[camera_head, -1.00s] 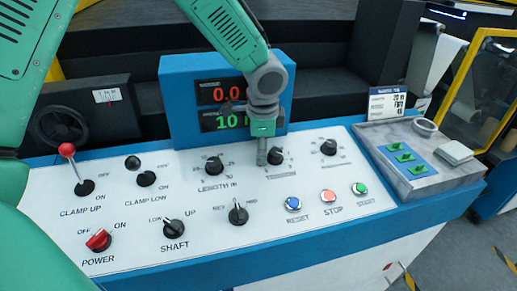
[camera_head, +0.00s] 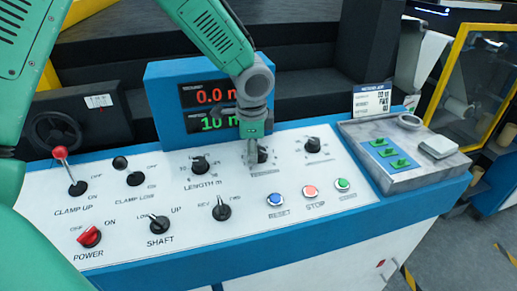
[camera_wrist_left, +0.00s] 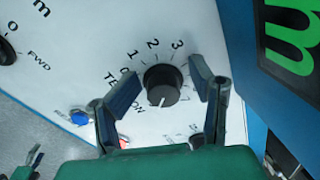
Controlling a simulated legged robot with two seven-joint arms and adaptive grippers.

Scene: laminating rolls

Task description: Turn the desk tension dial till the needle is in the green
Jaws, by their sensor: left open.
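The tension dial (camera_wrist_left: 162,85) is a round black knob with a white pointer line, on the white panel. Printed numbers and the word TENSION surround it. In the wrist view its line points towards the bottom of the picture, towards my gripper. My left gripper (camera_wrist_left: 165,74) is open, with one finger on each side of the dial; I cannot tell whether they touch it. In the head view the gripper (camera_head: 253,153) partly covers the dial (camera_head: 264,156). No needle or green band can be made out.
A blue display box (camera_head: 160,110) with red and green digits stands behind the dial. The length knob (camera_head: 200,165) is to its left and another black knob (camera_head: 312,145) to its right. Blue (camera_head: 275,199), red and green buttons lie in front. A grey tray (camera_head: 395,180) is at right.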

